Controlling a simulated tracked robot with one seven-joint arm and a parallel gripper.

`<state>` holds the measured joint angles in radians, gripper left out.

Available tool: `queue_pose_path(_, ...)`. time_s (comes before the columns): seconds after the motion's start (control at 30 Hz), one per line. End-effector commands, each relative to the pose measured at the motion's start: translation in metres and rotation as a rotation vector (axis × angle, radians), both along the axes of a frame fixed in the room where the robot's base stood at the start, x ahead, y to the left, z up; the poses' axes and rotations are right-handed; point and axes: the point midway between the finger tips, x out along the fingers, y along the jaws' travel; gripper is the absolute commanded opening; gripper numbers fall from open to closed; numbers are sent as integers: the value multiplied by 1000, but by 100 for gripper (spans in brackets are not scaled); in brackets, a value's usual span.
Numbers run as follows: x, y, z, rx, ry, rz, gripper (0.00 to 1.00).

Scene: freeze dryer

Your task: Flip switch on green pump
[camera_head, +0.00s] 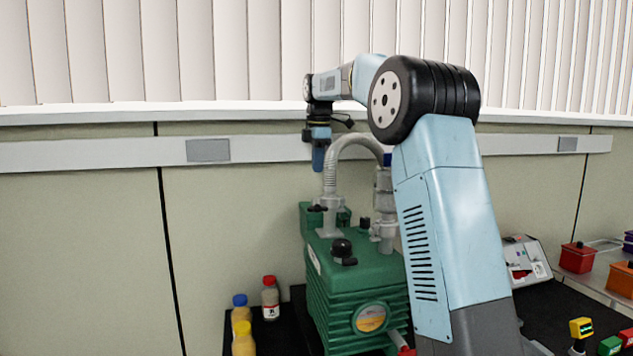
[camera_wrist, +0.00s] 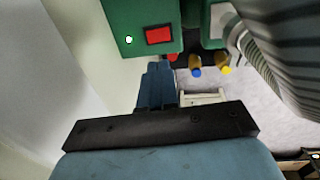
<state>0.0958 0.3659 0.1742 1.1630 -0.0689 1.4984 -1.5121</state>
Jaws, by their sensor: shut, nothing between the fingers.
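The green pump (camera_head: 345,270) stands on the dark bench in the head view, with a grey hose (camera_head: 330,170) rising from it. In the wrist view, a red rectangular switch (camera_wrist: 160,35) sits on a green face of the pump (camera_wrist: 115,15), beside a small bright dot. My gripper (camera_head: 318,170) points down in the head view, left of the hose and above the pump's rear green box. Its blue fingers (camera_wrist: 158,72) are shut and empty, appearing just below the switch in the wrist view. I cannot tell whether they touch. The switch is hidden in the head view.
Bottles with blue, yellow and red lids, including the red-lidded one (camera_head: 270,298), stand left of the pump. The wall (camera_head: 80,220) and its grey rail (camera_head: 100,152) are behind my gripper. My arm covers the pump's right side. Red and orange boxes stand far right.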

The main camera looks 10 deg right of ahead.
Motion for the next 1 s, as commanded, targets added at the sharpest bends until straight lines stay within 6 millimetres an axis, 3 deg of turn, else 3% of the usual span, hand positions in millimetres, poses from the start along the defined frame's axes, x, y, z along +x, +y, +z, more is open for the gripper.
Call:
queue_pose_path(0.1, -1, 1, 15, 0, -2, 1, 0)
queue_pose_path(0.3, -3, 3, 27, 1, -1, 3, 0)
queue_pose_path(0.67, -3, 2, 28, 0, 0, 3, 0)
queue_pose_path(1.0, 12, -3, 31, 1, -3, 2, 0)
